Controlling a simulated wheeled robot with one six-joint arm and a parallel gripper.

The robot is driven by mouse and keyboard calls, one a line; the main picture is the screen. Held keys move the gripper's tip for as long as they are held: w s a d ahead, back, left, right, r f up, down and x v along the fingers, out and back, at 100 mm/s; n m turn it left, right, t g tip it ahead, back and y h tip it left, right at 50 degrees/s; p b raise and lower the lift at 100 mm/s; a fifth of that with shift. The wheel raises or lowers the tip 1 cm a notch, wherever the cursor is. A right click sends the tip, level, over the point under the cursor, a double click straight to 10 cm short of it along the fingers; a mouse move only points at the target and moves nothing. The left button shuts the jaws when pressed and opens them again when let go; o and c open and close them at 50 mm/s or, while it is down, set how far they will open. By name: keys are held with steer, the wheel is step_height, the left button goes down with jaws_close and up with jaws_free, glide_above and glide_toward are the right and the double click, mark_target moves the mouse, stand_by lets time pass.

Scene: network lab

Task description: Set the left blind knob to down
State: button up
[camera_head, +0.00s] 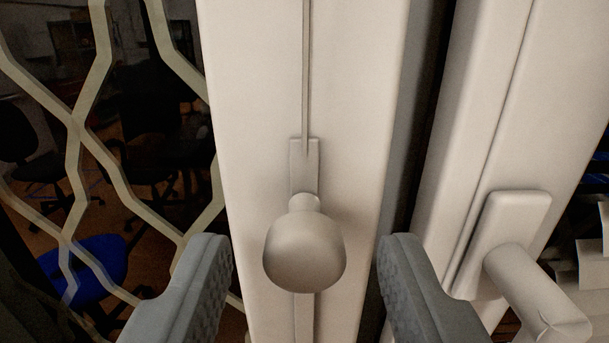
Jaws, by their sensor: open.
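A round off-white knob (304,250) sticks out from a white frame post in the middle of the view. It sits on a small plate (304,165) near the lower end of a thin vertical slot (305,70), and the slot shows again below the knob. My gripper (306,255) is open, with one grey finger on each side of the knob. Gaps show between both fingers and the knob. I cannot tell from this one view how far the fingertips are from it in depth.
A white lever handle (527,285) juts out from the neighbouring frame at the lower right, close to my right finger. A diagonal metal lattice (77,120) covers the dark glass at the left. Chairs, one with a blue seat (85,268), show behind it.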

mark_target(304, 268)
steer(key=shift+w, duration=1.45)
steer(key=shift+c, duration=0.2)
jaws_close()
